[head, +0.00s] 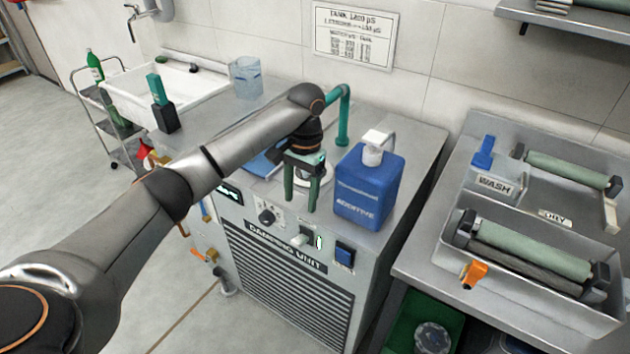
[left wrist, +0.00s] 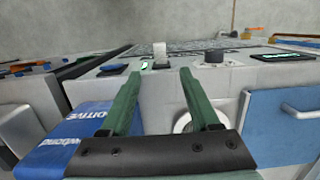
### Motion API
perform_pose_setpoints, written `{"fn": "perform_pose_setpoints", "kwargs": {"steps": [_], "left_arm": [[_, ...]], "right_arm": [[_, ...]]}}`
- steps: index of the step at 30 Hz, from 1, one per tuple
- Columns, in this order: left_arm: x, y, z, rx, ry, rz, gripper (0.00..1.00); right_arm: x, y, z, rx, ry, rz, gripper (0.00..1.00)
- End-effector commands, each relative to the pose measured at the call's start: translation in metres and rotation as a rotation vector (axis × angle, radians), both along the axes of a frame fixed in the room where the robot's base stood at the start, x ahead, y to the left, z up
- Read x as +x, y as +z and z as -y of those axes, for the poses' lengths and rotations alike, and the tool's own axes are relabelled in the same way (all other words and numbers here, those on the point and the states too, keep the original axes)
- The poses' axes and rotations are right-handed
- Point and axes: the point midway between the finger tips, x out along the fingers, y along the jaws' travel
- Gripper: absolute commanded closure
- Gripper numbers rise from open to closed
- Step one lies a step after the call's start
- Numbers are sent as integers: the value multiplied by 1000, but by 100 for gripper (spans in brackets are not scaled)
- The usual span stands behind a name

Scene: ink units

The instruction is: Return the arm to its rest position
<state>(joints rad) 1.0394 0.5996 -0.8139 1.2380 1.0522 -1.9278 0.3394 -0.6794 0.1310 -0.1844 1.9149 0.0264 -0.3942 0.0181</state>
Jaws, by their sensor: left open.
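My left arm comes in from the left in the head view and reaches over the dampening unit (head: 285,265). My left gripper (head: 300,200) points down with its two green fingers apart and nothing between them. It is above the unit's front edge, just left of the blue additive jug (head: 368,187). In the left wrist view, the open fingers (left wrist: 165,95) show over the unit's top, with the blue jug (left wrist: 75,140) close at the left. A round white opening or ring (left wrist: 182,122) is partly hidden behind the right finger. My right gripper does not show.
A teal pipe (head: 344,115) stands behind the gripper. A sink (head: 165,90) and a clear pitcher (head: 246,77) are at the back left. At the right, a steel bench (head: 425,255) holds a tray with rollers (head: 530,245). The floor (head: 190,325) in front is clear.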

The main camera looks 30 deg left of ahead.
Motion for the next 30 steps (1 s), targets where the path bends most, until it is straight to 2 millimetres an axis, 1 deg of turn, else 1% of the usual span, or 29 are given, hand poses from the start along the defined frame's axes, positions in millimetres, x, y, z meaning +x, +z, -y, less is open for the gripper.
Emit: {"fn": "perform_pose_setpoints", "kwargs": {"steps": [5, 8, 11, 13, 15, 17, 18, 21, 25, 27, 30], "left_arm": [[0, -1, 0, 0, -1, 0, 38], [-3, -8, 5, 0, -18, -1, 38], [-12, -27, 21, -8, -68, 5, 38], [-22, -47, 37, -19, -119, 17, 38], [-36, -68, 56, -35, -173, 34, 38], [-50, -85, 73, -53, -219, 56, 38], [-59, -95, 84, -69, -244, 73, 38], [-84, -116, 108, -106, -293, 120, 38], [-118, -133, 131, -154, -320, 188, 38], [-136, -139, 140, -173, -319, 226, 38], [-161, -142, 145, -190, -301, 280, 38]], "right_arm": [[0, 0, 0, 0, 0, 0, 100], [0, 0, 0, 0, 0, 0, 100], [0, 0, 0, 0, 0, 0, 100], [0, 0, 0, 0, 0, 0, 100], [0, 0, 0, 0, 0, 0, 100], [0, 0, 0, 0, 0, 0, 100], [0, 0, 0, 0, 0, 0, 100], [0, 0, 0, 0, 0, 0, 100], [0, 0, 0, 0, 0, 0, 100], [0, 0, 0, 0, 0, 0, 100], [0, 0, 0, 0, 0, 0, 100]]}}
